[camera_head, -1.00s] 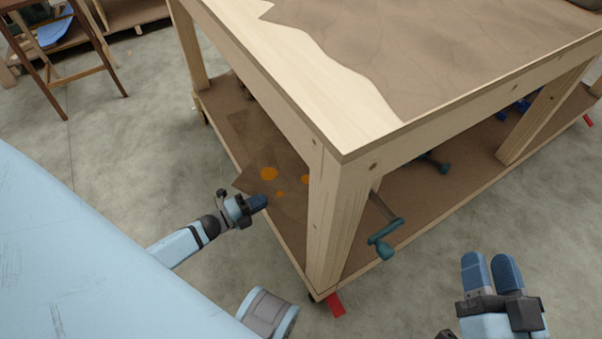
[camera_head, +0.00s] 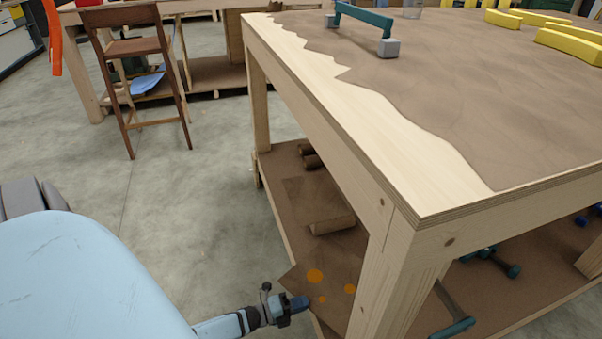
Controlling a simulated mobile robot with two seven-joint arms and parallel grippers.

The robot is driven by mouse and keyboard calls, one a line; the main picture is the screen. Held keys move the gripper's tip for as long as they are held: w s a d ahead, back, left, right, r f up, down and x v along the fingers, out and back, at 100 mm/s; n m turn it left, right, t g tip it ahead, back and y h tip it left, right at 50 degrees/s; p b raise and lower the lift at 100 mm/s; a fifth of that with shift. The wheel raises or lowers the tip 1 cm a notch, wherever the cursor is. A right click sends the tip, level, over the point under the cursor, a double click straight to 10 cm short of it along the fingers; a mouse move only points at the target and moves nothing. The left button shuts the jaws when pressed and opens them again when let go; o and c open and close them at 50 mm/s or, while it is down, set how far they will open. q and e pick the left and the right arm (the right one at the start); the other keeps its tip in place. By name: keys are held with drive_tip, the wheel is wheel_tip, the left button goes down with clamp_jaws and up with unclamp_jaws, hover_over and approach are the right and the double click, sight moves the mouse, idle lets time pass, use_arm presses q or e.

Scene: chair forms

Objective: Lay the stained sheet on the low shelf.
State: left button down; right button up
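The stained sheet (camera_head: 326,281) is a thin brown sheet with several orange spots. It is at the near left end of the low shelf (camera_head: 292,237), under the workbench, and one corner sticks out past the shelf's edge. My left gripper (camera_head: 298,304) is at the sheet's outer edge, its fingers close together with the edge between them. The lower finger is hidden. I cannot tell whether the sheet rests fully on the shelf. The bench leg hides the area to its right. My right gripper is out of view.
The workbench leg (camera_head: 388,275) and wooden top (camera_head: 400,150) stand close above the shelf. A brown block (camera_head: 332,224) and rolls (camera_head: 309,155) lie farther back on it. A teal clamp (camera_head: 452,325) lies right of the leg.

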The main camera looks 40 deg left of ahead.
use_arm(q)
wheel_tip(320, 180, down, 3)
drive_tip(key=shift+f+b, duration=0.1)
drive_tip(key=shift+b, duration=0.55)
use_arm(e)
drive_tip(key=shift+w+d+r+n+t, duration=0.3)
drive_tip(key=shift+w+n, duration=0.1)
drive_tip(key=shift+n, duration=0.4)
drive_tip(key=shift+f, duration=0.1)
use_arm(q)
drive_tip(key=c, duration=1.8)
unclamp_jaws()
drive_tip(key=shift+f, duration=0.15)
drive_tip(key=o, duration=0.4)
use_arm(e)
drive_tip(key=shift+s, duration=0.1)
use_arm(q)
drive_tip(key=shift+o, duration=0.2)
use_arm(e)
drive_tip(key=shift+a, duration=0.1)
